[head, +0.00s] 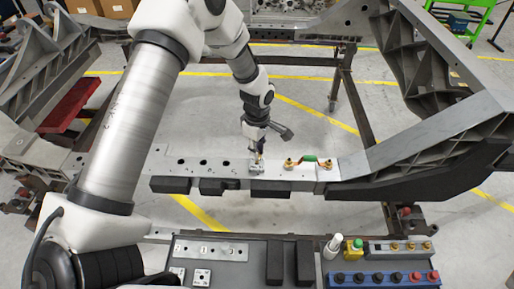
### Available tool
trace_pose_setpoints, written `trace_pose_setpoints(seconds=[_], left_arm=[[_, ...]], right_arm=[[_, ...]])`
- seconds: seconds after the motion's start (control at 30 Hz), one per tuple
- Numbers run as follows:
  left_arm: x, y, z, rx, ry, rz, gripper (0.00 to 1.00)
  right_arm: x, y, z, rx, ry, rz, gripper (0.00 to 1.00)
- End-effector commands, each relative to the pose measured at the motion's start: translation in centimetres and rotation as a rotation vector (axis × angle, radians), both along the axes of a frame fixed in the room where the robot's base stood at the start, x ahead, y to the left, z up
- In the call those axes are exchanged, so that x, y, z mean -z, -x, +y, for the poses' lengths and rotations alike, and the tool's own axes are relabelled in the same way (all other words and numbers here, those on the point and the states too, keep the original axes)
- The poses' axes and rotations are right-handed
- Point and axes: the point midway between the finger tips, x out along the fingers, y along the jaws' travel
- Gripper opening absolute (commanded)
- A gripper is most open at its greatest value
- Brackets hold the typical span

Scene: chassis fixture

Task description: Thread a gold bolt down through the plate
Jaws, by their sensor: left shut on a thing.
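My left arm comes in from the left, and its gripper (258,150) points down over the chassis beam (215,166). It is shut on a small gold bolt (259,158), mostly hidden by the fingers. The bolt is directly above a small silver plate (256,170) on the beam. I cannot tell whether its tip is in a hole. Several gold bolts (411,246) stand in a rack at the lower right. My right gripper is not in view.
Black blocks (270,188) line the beam's front.

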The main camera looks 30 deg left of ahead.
Motion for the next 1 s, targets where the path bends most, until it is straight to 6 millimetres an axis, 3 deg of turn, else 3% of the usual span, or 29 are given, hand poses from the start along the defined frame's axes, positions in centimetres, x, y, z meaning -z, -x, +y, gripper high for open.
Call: trace_pose_setpoints(seconds=[1.0], left_arm=[[2.2,-0.1,0.0,0.0,0.0,-0.001,0.0]], right_arm=[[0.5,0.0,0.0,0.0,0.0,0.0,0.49]])
